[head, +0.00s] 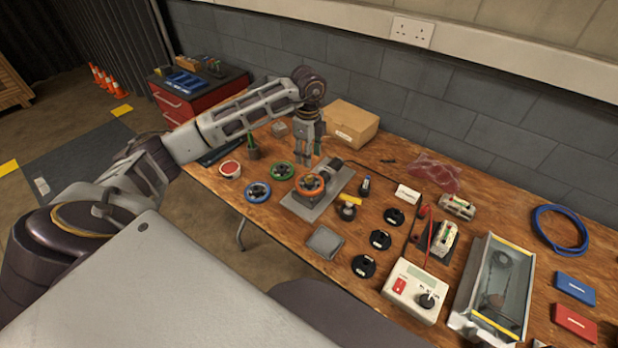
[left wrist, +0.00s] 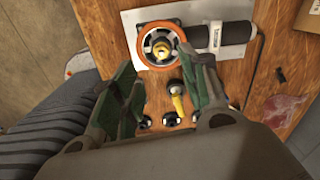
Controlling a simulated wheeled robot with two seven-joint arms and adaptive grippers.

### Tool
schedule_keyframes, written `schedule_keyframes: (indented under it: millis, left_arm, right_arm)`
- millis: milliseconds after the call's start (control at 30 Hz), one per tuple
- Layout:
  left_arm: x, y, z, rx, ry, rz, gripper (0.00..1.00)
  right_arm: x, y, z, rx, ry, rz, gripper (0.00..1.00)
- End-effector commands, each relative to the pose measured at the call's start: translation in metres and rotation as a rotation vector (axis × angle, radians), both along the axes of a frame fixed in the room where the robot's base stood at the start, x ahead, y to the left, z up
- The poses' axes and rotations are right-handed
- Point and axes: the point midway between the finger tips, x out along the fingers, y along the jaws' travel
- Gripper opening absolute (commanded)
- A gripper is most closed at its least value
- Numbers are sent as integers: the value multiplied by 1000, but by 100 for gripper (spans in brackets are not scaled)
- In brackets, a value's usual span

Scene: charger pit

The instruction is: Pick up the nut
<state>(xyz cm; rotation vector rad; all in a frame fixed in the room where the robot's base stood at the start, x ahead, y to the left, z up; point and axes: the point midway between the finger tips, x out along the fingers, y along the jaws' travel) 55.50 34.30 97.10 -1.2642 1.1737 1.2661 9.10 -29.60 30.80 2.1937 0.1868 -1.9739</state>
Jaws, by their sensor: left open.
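My left gripper (head: 308,153) hangs open and empty over the back of the workbench (head: 455,178), fingers pointing down. In the left wrist view its two green-padded fingers (left wrist: 164,68) stand wide apart. An orange ring (head: 309,184) lies on a grey plate (head: 325,200), just below and in front of the gripper. In the left wrist view a small brass-coloured piece, which looks like the nut (left wrist: 161,48), sits at the centre of the orange ring (left wrist: 142,47), ahead of the fingers and apart from them. My right gripper is not in view.
A green ring (head: 282,170) and a blue ring (head: 257,191) lie left of the plate. A cardboard box (head: 352,123) stands behind. Several black discs, a control box (head: 414,292) and a metal tray (head: 465,287) fill the right. A dark cylinder lies beside the orange ring.

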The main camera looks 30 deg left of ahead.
Motion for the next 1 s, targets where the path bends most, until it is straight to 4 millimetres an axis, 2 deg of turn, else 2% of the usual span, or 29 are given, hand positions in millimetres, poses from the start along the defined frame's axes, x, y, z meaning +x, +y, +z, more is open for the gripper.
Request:
schedule_keyframes:
  millis: [100,300,767,1000]
  left_arm:
    - [-1,0,-16,0,1,0,44]
    - [0,0,-35,0,0,-1,44]
    - [0,0,-40,0,-2,-1,44]
    - [1,-1,-56,0,1,-1,44]
  right_arm:
    - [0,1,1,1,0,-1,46]
    - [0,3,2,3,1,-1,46]
    - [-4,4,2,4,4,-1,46]
    - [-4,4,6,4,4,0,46]
